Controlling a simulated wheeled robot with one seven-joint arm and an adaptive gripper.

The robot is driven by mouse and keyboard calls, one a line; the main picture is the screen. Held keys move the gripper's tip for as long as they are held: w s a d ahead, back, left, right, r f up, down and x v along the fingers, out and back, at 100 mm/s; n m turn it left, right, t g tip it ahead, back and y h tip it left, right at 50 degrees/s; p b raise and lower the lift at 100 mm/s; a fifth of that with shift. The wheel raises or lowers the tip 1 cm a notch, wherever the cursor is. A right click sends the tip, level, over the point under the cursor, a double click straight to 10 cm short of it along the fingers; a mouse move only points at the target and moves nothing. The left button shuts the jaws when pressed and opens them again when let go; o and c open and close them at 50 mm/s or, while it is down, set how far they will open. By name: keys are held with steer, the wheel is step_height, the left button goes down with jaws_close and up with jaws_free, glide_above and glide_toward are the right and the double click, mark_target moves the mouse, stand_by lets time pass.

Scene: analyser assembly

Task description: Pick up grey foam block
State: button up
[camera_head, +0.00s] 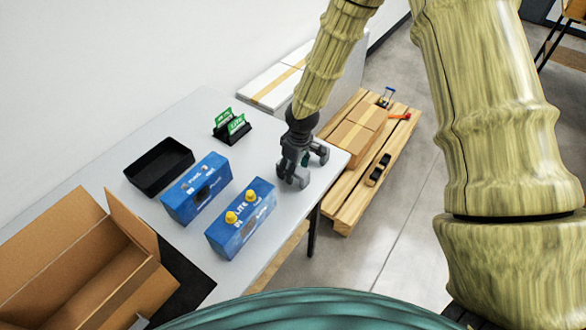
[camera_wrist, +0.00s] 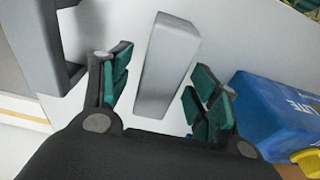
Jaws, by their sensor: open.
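The grey foam block (camera_wrist: 168,64) shows in the wrist view as a long pale grey bar lying on the grey table top. My gripper (camera_wrist: 158,98) is open, with one green-padded finger on each side of the block. A gap shows between the block and each finger, so it is not held. I cannot tell how high the fingers are above the table. In the head view my gripper (camera_head: 298,176) points down over the right end of the table and hides most or all of the block.
A blue box with yellow knobs (camera_wrist: 270,112) lies close right of my gripper; it also shows in the head view (camera_head: 241,222). Another blue box (camera_head: 197,188), a black tray (camera_head: 160,168), a card holder (camera_head: 231,128) and an open carton (camera_head: 75,265) stand further left. The table edge is near.

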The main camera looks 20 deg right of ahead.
steer(key=shift+w+f, duration=0.1)
steer(key=shift+f, duration=0.6)
steer(key=c, duration=1)
steer(key=shift+o, duration=0.2)
steer(key=shift+r, duration=0.15)
